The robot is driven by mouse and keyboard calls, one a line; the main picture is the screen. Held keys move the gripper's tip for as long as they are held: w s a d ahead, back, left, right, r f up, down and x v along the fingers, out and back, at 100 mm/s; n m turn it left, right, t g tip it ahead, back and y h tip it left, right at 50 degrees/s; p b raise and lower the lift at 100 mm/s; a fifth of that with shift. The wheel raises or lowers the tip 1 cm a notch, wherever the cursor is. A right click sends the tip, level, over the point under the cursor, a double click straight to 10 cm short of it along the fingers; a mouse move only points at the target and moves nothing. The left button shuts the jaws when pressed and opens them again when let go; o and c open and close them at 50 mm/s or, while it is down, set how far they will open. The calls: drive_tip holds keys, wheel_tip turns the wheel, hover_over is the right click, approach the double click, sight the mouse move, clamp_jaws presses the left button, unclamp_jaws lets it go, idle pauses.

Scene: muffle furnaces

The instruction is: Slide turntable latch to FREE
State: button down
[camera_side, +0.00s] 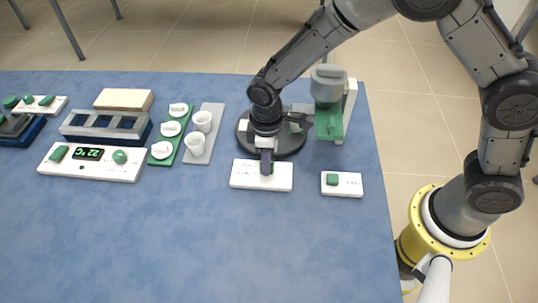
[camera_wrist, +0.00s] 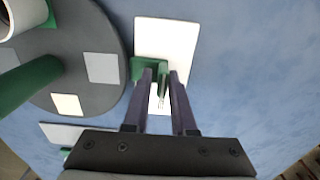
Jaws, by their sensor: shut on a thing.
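The latch plate (camera_side: 248,181) is a white slab on the blue table, just in front of the dark round turntable (camera_side: 293,149). My gripper (camera_side: 266,168) points down over the middle of this plate. In the wrist view the plate (camera_wrist: 165,35) lies under the fingertips, with the turntable (camera_wrist: 85,45) to its left. The green latch handle (camera_wrist: 138,68) sits at the fingertips of my gripper (camera_wrist: 161,80), which is shut on it. The fingers hide part of the handle, and the plate's markings are too small or covered to read.
A green stand with a grey vessel (camera_side: 328,85) is behind right. A small white plate with a green button (camera_side: 342,184) lies right. White cups (camera_side: 195,144), a green strip with white pieces (camera_side: 162,150) and a display panel (camera_side: 90,154) stand left. The front table is clear.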

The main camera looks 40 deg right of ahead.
drive_tip(key=c, duration=1.1)
unclamp_jaws()
drive_tip(key=shift+s+a+f, duration=0.1)
drive_tip(key=shift+s+f, duration=0.2)
drive_tip(key=shift+f, duration=0.35)
drive_tip(key=shift+w+r, duration=0.15)
drive_tip(key=shift+r, duration=1.7)
drive_tip(key=shift+w+r, duration=0.1)
drive_tip(key=shift+r, duration=1.75)
